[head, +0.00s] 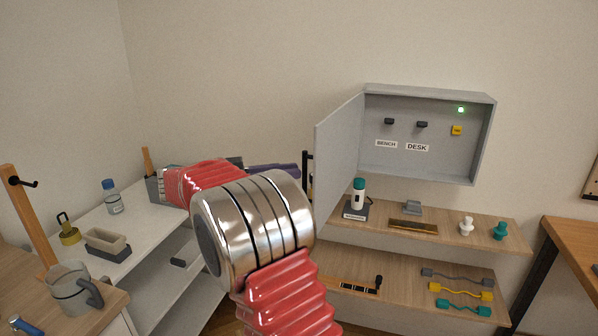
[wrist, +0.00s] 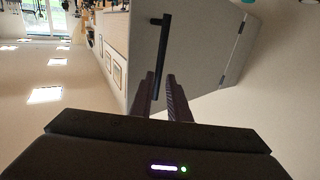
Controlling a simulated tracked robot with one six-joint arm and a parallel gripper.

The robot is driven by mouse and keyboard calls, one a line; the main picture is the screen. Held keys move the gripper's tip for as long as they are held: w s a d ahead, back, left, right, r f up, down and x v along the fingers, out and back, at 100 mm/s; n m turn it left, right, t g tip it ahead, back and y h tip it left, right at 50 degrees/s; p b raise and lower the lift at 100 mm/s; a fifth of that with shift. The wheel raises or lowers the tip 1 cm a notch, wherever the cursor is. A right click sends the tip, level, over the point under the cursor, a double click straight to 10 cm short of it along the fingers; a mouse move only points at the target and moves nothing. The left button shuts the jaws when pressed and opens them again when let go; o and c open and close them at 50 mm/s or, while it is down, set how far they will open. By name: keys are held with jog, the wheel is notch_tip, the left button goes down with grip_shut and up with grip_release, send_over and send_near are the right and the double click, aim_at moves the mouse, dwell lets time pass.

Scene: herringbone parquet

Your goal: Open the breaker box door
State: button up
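The grey breaker box (head: 480,140) hangs on the wall at the right in the head view. Its door (head: 338,150) stands swung wide open to the left, showing the inside. The door's black bar handle (head: 307,170) is on its outer face; it also shows in the wrist view (wrist: 159,55). My gripper (wrist: 161,82) has its two dark fingers apart, with the handle's near end appearing at or between the fingertips. I cannot tell whether they touch it. In the head view my gripper (head: 297,171) is just left of the handle, partly hidden by my arm.
Inside the box are dark switches (head: 421,124), a yellow switch (head: 456,130) and a lit green light (head: 461,110). A wooden shelf (head: 500,232) with small items is below. A white bench (head: 140,235) with a bottle (head: 113,198) stands left.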

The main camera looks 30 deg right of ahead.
jog(key=v, duration=0.7)
jog(key=shift+a, duration=0.15)
jog(key=shift+r, duration=0.1)
